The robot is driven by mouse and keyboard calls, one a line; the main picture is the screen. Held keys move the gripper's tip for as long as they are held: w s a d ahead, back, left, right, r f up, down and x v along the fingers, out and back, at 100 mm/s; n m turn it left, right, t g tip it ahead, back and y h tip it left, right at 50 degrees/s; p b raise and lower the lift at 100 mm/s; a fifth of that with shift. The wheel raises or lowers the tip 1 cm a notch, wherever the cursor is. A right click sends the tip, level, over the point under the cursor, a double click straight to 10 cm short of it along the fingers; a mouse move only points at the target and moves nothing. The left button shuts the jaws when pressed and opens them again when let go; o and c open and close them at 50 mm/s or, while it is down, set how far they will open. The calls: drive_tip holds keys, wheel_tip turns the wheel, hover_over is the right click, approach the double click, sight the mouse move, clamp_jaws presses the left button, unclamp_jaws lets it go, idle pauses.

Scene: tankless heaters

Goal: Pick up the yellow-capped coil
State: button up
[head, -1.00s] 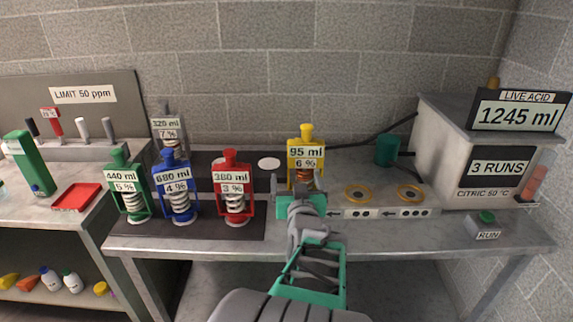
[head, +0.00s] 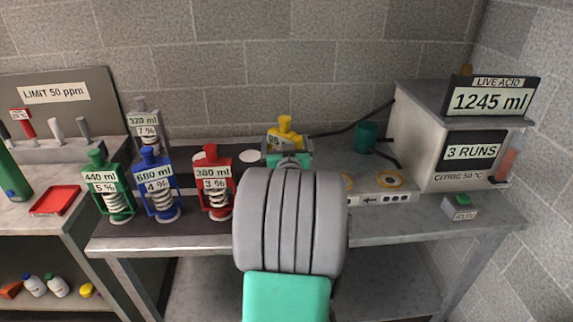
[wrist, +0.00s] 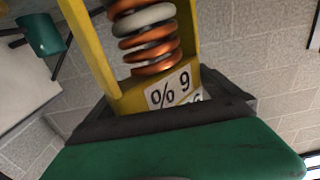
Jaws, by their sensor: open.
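The yellow-capped coil (head: 285,124) is at the back of the bench in the head view, with its lower part hidden behind my arm. Its cap and label look tilted. In the wrist view its yellow frame (wrist: 103,62) fills the upper middle, with copper and white coil turns (wrist: 148,35) and an upside-down 6 % label. My gripper (head: 290,160) is right at the coil, mostly hidden by my arm in the head view. In the wrist view its dark jaws (wrist: 160,120) lie against or very near the labelled end of the frame. The jaws are open.
Red (head: 212,178), blue (head: 158,183), green (head: 112,185) and grey (head: 140,112) coils stand left of my arm. A panel with yellow rings (head: 389,180), a teal cup (head: 366,136) and the acid machine (head: 418,125) are to the right. A hose runs behind.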

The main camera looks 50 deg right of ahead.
drive_tip(key=shift+c, duration=0.2)
clamp_jaws()
idle(0.8)
drive_tip(key=shift+r, duration=0.1)
idle(0.3)
